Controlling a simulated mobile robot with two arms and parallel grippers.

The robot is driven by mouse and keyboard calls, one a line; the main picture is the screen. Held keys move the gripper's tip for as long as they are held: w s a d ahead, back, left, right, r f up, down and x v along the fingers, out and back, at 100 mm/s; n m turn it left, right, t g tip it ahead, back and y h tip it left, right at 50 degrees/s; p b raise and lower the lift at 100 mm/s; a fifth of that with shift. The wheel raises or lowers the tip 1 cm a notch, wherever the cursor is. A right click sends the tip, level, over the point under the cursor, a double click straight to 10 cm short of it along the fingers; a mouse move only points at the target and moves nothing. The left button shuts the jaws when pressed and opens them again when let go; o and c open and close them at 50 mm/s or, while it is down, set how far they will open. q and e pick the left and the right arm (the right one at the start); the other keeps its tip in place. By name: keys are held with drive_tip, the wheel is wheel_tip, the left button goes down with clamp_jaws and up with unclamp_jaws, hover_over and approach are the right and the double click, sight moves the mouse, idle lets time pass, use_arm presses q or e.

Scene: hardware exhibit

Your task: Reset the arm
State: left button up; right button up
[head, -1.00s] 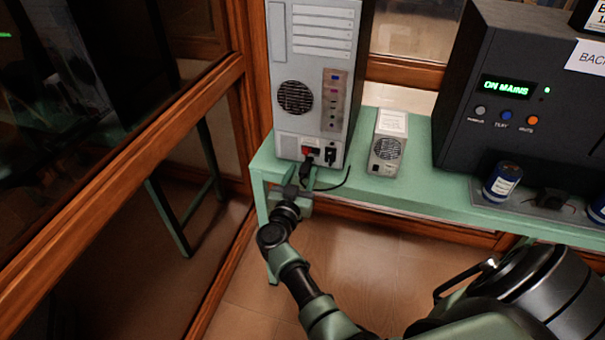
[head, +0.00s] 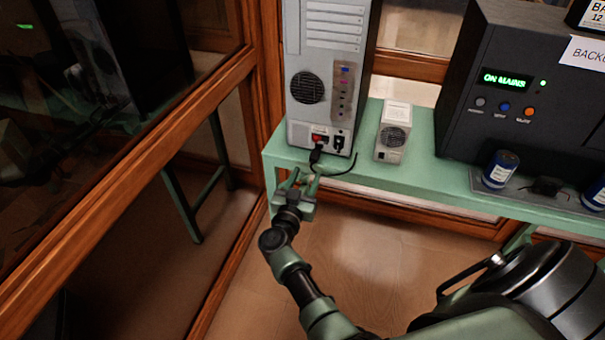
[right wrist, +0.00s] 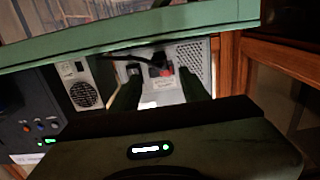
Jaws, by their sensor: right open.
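My right gripper (head: 303,180) is open and empty just in front of the green bench edge, below the back of the grey computer tower (head: 322,110). Its two fingers point at the tower; they also show apart in the right wrist view (right wrist: 159,82), with the tower's rear panel (right wrist: 163,95) between and beyond them. A black plug (head: 316,155) sits at the tower's lower rear, next to a red switch (head: 319,139), apart from the fingers. Its black cable (head: 342,170) curls over the bench. My left gripper is out of view.
The green bench (head: 420,181) carries a small white power unit (head: 393,132), a dark backup unit (head: 520,90) reading "ON MAINS" and blue cylinders (head: 500,170). A wood-framed glass wall (head: 130,190) stands close on the left. The wooden floor (head: 370,250) before the bench is clear.

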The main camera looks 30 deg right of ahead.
drive_tip(key=s+a+f+n+t+y, duration=0.1)
drive_tip(key=a+f+n+t+y, duration=0.15)
drive_tip(key=a+f+y, duration=0.35)
drive_tip(key=s+a+f+n+t+y, duration=0.1)
drive_tip(key=s+a+f+n+y, duration=0.2)
drive_tip(key=f, duration=0.5)
drive_tip(key=s+a+f+n+g+y, duration=0.25)
drive_tip(key=s+f, duration=0.25)
drive_tip(key=f, duration=0.3)
drive_tip(key=s+a+f+n+g+y, duration=0.1)
drive_tip(key=s+a+f+n, duration=0.2)
drive_tip(key=f, duration=0.4)
drive_tip(key=s+a+f+g+y, duration=0.1)
drive_tip(key=s+f+g, duration=0.1)
drive_tip(key=s+f, duration=0.55)
drive_tip(key=s+a+f+g+y, duration=0.1)
drive_tip(key=s+f+g, duration=0.25)
drive_tip(key=s, duration=0.65)
drive_tip(key=s+d+f+g, duration=0.2)
drive_tip(key=s+f, duration=0.1)
drive_tip(key=s, duration=0.7)
drive_tip(key=s+d+f+n+g, duration=0.1)
drive_tip(key=s+d+f+g, duration=0.2)
drive_tip(key=s, duration=0.8)
drive_tip(key=shift+s+f+h, duration=0.15)
drive_tip(key=shift+s+h, duration=0.15)
drive_tip(key=shift+h, duration=0.15)
drive_tip(key=shift+a, duration=0.1)
